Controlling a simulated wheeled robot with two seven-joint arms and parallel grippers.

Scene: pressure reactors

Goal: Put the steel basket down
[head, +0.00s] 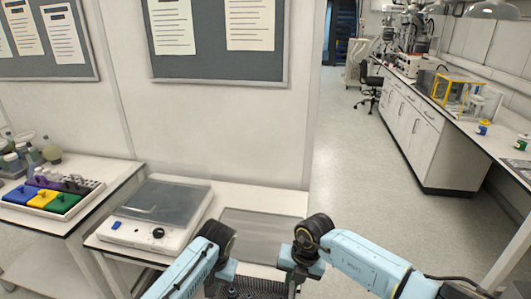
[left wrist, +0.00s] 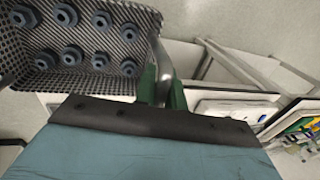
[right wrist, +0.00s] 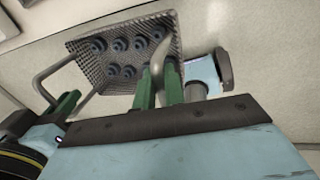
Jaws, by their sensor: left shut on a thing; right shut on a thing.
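The steel basket (head: 258,287) is a dark perforated mesh tray, partly cut off at the bottom of the head view. Several dark blue-grey knobbed parts sit in it, seen in the left wrist view (left wrist: 62,16) and right wrist view (right wrist: 122,44). My left gripper (left wrist: 163,90) is shut on one looped handle of the basket. My right gripper (right wrist: 159,90) is shut on the handle at the other end. The basket hangs between both grippers, in front of the white table (head: 285,200). In the head view the right gripper (head: 298,284) is at the basket's right side; its fingertips are hard to see.
A grey flat plate (head: 262,232) lies on the table, its top bare. Further left is a rack of coloured blocks (head: 55,198). A wall with notice boards rises behind. Open floor lies right.

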